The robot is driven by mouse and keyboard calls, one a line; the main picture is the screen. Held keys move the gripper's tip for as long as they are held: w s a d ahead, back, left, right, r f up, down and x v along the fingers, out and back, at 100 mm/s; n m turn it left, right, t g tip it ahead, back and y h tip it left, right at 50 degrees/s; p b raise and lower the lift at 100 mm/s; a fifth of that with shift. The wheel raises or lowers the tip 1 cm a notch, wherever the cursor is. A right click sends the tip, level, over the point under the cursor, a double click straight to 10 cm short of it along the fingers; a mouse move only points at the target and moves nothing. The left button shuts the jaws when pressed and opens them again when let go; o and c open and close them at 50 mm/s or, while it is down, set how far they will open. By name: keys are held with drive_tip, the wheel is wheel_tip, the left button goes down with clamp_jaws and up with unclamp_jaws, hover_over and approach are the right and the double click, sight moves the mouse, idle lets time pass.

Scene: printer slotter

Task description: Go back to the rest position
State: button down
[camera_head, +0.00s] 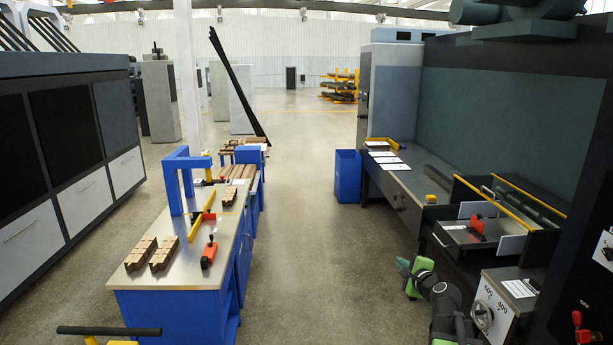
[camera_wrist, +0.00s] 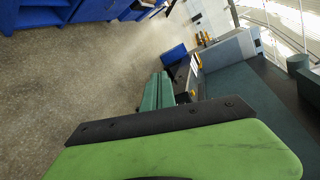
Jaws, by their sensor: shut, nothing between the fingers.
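My gripper (camera_head: 416,276), with green and dark parts, is at the end of my dark arm in the lower right of the head view. It hangs over the floor, left of the grey machine with the handwheel. In the wrist view, a large green and black part of my gripper fills the bottom, and smaller green fingers (camera_wrist: 158,92) show beyond it. My gripper is shut and empty. No object is held.
A blue workbench (camera_head: 180,270) with wooden blocks (camera_head: 150,252) and red tools stands at the left. The printer machine (camera_head: 490,225) with open drawers is at the right, close to my arm. A blue bin (camera_head: 347,176) stands beyond. The aisle between is clear floor.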

drive_tip(key=s+a+f+n+g+y+b, duration=0.1)
drive_tip(key=s+a+f+n+g, duration=0.3)
drive_tip(key=a, duration=0.5)
drive_tip(key=s+a+f+n+g+y+b, duration=0.1)
drive_tip(key=a+f+n, duration=0.4)
drive_tip(key=a, duration=0.3)
drive_tip(key=s+a+f+n+g+y, duration=0.1)
drive_tip(key=s+a+f+n+g, duration=0.3)
drive_tip(key=a, duration=0.5)
drive_tip(key=s+d+f+n+g+h, duration=0.2)
drive_tip(key=s+d+f+n+g, duration=0.1)
drive_tip(key=s, duration=0.3)
drive_tip(key=s+d+f+n+g+h, duration=0.2)
drive_tip(key=s+d+f+n, duration=0.2)
drive_tip(key=s, duration=0.3)
drive_tip(key=shift+s+n+g, duration=0.15)
drive_tip(key=shift+n+g, duration=0.25)
